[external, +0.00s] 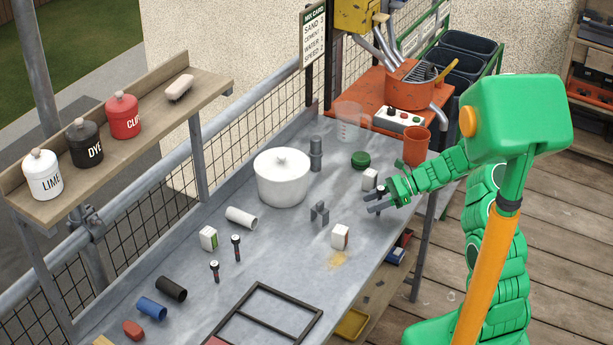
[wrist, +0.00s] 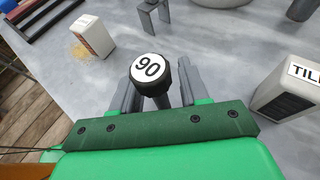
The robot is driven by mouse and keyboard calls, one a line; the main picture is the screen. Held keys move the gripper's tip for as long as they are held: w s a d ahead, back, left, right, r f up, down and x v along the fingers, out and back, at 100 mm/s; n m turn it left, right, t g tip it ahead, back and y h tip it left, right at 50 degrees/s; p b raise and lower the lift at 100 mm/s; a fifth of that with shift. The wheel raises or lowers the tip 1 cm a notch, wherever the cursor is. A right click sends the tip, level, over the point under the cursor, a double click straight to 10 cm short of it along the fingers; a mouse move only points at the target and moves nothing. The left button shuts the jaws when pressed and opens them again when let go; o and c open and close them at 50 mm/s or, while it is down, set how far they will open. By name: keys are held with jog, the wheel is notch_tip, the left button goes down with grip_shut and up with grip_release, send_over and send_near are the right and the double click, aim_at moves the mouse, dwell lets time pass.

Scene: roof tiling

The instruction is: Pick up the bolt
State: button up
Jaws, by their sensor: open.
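My gripper (external: 376,204) is open, low over the right part of the grey table. In the wrist view my gripper (wrist: 159,82) has its two grey fingers on either side of a bolt-like piece (wrist: 151,69) with a round black head and a white disc reading 90. Its shaft is mostly hidden below the head. I cannot tell whether a finger touches it.
A white box (wrist: 285,92) lettered TIL stands close right of the fingers in the wrist view. Another white box (external: 340,237), a grey bracket (external: 319,213) and a white lidded pot (external: 282,180) stand on the table (external: 290,250). A green lid (external: 360,160) lies behind.

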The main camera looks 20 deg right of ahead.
grip_shut()
dwell(0.3)
jog(key=shift+r, duration=0.45)
notch_tip(320, 180, up, 2)
jog(key=shift+r, duration=0.1)
jog(key=s+d+r, duration=0.2)
jog(key=s+r, duration=0.7)
jog(key=s, duration=0.4)
jog(key=shift+s+r, duration=0.4)
